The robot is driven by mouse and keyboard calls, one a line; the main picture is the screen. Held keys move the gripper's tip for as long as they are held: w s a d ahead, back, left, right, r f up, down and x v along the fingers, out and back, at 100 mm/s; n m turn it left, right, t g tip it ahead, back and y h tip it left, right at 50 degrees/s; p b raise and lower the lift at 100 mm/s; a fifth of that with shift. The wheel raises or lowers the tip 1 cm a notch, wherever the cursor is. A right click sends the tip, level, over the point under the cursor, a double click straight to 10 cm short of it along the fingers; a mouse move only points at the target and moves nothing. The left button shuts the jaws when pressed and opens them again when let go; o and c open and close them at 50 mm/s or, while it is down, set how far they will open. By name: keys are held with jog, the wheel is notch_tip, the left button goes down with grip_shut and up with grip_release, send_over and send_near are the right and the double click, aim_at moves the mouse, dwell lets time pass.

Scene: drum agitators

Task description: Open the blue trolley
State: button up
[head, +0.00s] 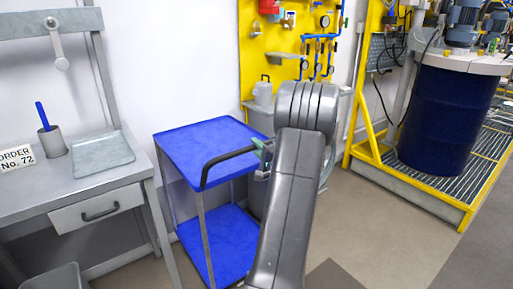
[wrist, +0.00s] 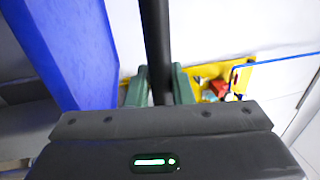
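The blue trolley (head: 212,148) stands in the middle of the head view, with a blue top, a blue lower shelf (head: 222,243) and grey legs. A black bent handle (head: 222,160) runs along its near right side. My gripper (head: 266,152) is at the right end of this handle, and my arm hides part of the trolley's right side. In the wrist view, the black handle (wrist: 156,45) passes between the green fingers of my gripper (wrist: 159,88), which press close on both sides of it. The trolley's blue surface (wrist: 70,45) fills the left of that view.
A grey workbench (head: 95,185) with a drawer (head: 98,212) stands close on the left. A yellow panel (head: 285,45) with pipes and gauges is behind. A dark blue drum (head: 437,118) stands on a yellow-framed grating at the right. Floor (head: 385,235) is clear at the front right.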

grip_shut()
